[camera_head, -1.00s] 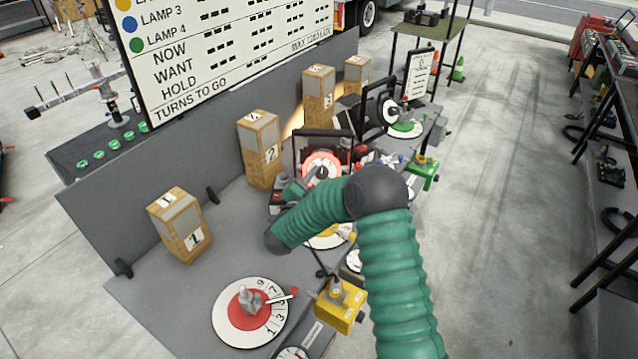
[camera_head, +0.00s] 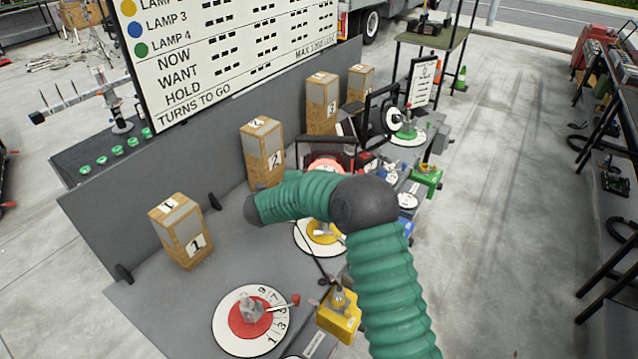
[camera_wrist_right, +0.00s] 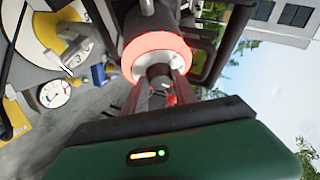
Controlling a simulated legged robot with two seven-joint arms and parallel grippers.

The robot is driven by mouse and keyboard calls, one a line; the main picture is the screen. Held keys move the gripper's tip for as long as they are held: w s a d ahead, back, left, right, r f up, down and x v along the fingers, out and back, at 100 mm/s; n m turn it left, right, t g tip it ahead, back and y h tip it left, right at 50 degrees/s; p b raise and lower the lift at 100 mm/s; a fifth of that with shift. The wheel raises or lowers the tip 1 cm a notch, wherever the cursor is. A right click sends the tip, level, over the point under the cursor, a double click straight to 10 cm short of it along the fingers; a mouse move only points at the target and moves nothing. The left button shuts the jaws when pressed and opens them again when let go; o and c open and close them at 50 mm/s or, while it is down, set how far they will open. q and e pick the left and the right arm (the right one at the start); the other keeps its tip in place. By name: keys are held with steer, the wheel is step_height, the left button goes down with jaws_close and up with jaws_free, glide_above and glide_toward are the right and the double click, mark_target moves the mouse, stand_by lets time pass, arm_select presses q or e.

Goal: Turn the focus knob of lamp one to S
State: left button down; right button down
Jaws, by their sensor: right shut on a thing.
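Lamp one, a lamp with a glowing red ring (camera_wrist_right: 157,52), fills the upper middle of the right wrist view; its red face (camera_head: 327,164) shows partly behind my arm in the head view. My right gripper (camera_wrist_right: 160,80) is shut on a dark knob (camera_wrist_right: 158,72) in the middle of the ring. The fingers reach straight at the knob. In the head view my green right arm hides the gripper and the knob. No S mark is readable. My left gripper is not in view.
A red-centred dial (camera_head: 252,318) and a yellow box (camera_head: 339,315) are at the bench's near end. Numbered cartons (camera_head: 181,232) stand along the back panel. A board (camera_head: 235,50) listing lamps stands behind.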

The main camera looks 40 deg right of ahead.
steer(key=shift+d, duration=0.1)
stand_by(0.4)
steer(key=c, duration=1)
jaws_free()
steer(key=b+v, duration=0.3)
steer(key=v, duration=1.3)
steer(key=shift+s+a+r+b, duration=0.1)
steer(key=shift+a+r+b, duration=0.1)
steer(key=shift+a+b, duration=0.15)
steer(key=shift+d, duration=0.1)
